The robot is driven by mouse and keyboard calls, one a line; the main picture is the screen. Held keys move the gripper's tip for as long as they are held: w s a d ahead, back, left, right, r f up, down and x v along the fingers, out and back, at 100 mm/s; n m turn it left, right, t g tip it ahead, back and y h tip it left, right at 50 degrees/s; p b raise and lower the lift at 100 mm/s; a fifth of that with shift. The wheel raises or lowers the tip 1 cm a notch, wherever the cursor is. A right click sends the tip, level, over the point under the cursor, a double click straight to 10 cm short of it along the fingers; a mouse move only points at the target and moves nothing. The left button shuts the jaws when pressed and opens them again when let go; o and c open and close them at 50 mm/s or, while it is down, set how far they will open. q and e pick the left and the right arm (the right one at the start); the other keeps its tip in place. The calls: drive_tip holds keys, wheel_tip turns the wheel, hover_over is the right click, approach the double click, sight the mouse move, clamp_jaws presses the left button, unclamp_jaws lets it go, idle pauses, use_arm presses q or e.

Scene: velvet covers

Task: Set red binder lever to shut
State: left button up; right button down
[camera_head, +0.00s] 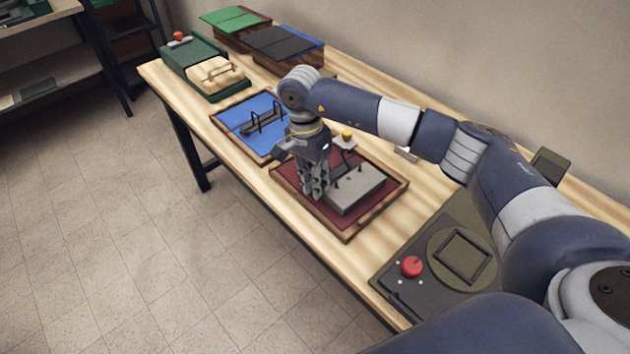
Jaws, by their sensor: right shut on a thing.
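The red binder (348,231) lies open on the wooden table, a dark red panel in a brown wooden frame. A grey metal block (358,198) with thin dark arches sits on it. My right gripper (316,190) points down over the left part of the red binder, beside the grey block. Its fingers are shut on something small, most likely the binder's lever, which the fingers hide. The lever's position cannot be made out. My left gripper is not in view.
A blue binder (236,112) with dark rings lies just behind. A green device (191,62) and stacked covers (283,45) stand farther back. A dark panel with a red knob (411,266) is at the near end. The floor at left is clear.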

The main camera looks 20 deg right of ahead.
drive_tip(key=shift+s+d+t+b, duration=0.1)
drive_tip(key=shift+s+t+b, duration=0.1)
drive_tip(key=shift+t+b, duration=0.3)
drive_tip(key=c, duration=1.5)
unclamp_jaws()
drive_tip(key=shift+o, duration=0.2)
wheel_tip(320, 180, up, 12)
drive_tip(key=shift+w+a, duration=0.2)
drive_tip(key=shift+a, duration=0.1)
drive_tip(key=shift+c, duration=0.3)
